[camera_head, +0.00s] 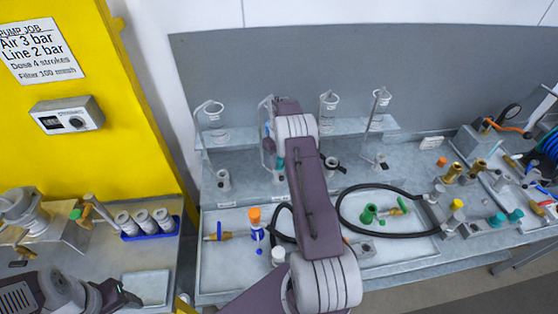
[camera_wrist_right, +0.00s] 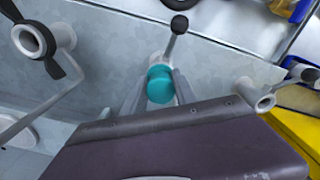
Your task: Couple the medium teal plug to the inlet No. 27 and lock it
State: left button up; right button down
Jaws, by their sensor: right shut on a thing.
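My right arm reaches up across the bench to the back shelf in the head view. Its gripper (camera_head: 270,150) is mostly hidden behind its own arm. In the right wrist view the right gripper (camera_wrist_right: 160,92) is shut on the teal plug (camera_wrist_right: 159,84), with a finger on each side. A little teal (camera_head: 280,163) shows beside the arm in the head view. A grey stem with a black ball end (camera_wrist_right: 178,27) stands just beyond the plug; I cannot tell whether they touch. No inlet number is readable. My left gripper (camera_head: 125,299) is at lower left, jaws unclear.
Grey inlets with levers (camera_head: 333,166) line the shelf, with clear beakers (camera_head: 329,102) above. A black hose (camera_head: 343,205) loops over the bench tray. Other teal fittings (camera_head: 515,216) stand at right. A yellow housing (camera_head: 90,110) bounds the left.

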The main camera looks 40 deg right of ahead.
jog(key=shift+f, duration=0.15)
jog(key=c, duration=0.9)
grip_release()
notch_tip(320, 180, up, 8)
jog(key=p, duration=0.5)
jog(key=shift+p, duration=0.35)
